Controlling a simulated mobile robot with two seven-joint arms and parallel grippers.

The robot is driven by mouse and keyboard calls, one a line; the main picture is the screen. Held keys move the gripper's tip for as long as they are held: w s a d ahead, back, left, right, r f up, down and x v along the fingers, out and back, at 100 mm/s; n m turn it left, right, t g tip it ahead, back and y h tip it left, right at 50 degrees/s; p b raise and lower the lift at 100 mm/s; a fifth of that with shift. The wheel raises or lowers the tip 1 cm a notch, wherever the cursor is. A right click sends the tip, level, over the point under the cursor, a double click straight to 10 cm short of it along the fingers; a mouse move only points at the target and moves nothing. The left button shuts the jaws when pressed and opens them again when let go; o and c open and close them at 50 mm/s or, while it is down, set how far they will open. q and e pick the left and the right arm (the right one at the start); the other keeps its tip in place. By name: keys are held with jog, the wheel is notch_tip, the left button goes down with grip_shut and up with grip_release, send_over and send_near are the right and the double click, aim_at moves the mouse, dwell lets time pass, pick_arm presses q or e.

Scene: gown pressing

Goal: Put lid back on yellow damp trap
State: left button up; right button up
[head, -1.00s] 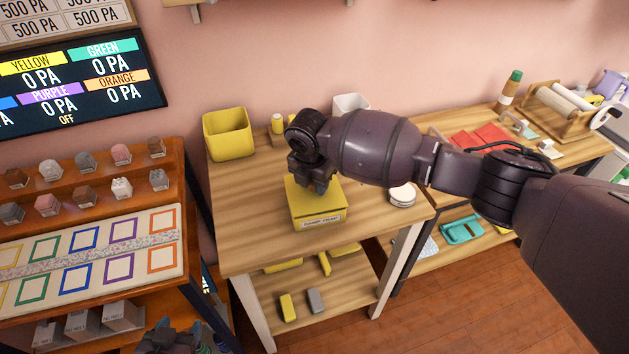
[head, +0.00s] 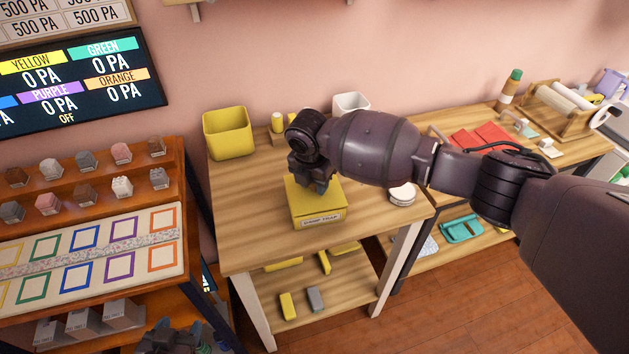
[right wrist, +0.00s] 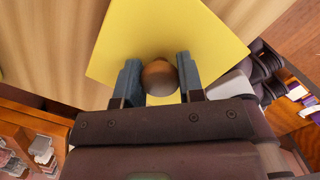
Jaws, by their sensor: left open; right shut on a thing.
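The yellow damp trap (head: 320,218) is a square box with a label on its front. It stands on the wooden table near its front edge. Its yellow lid (head: 300,202) sits on top in the head view, roughly square with the box. My right gripper (head: 316,186) is over the lid. In the right wrist view, its two fingers (right wrist: 160,82) are shut on the lid's round brown knob (right wrist: 160,77), above the yellow lid top (right wrist: 165,35). My arm hides the lid's back right part, so its seating there cannot be seen. My left gripper (head: 172,340) is open and low at the bottom left, partly cut off.
A yellow bin (head: 228,134) stands at the table's back left, and a white cup (head: 351,104) at the back. A stack of white discs (head: 402,195) lies right of the trap. An orange shelf rack (head: 90,255) stands at the left. The table's left part is clear.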

jog(key=shift+f, duration=0.25)
dwell(0.5)
jog(key=o, duration=1)
jog(key=o, duration=0.5)
